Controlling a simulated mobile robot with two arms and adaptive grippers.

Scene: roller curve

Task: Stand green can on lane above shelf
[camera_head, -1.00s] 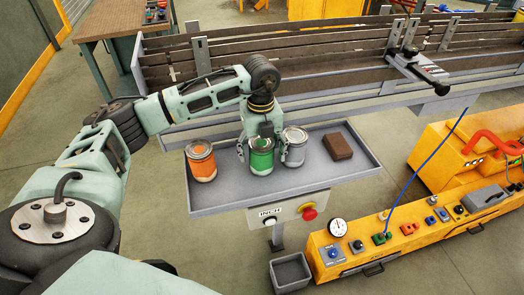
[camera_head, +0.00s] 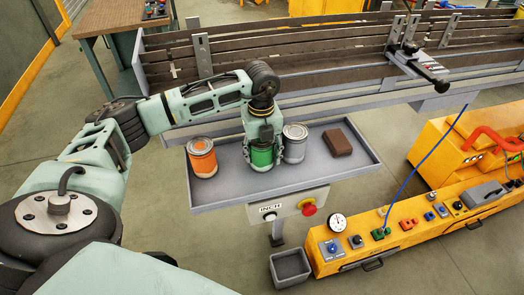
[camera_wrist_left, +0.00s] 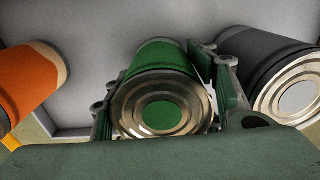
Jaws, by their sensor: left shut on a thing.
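The green can (camera_head: 262,157) stands upright on the grey shelf (camera_head: 225,188), between an orange can and a grey can. My left gripper (camera_head: 262,148) reaches down over it from above and is shut on it, one finger on each side. In the left wrist view the green can (camera_wrist_left: 160,88) sits between the two fingers (camera_wrist_left: 165,95), its metal lid and green centre facing the camera. The lane (camera_head: 320,72), a run of dark rollers or slats in a grey frame, lies above and behind the shelf. My right gripper is not in view.
The orange can (camera_head: 202,158) stands left of the green can and the grey can (camera_head: 294,143) close on its right. A brown block (camera_head: 337,142) lies at the shelf's right. A black-handled clamp (camera_head: 418,68) crosses the lane. A yellow control unit (camera_head: 420,225) stands at right.

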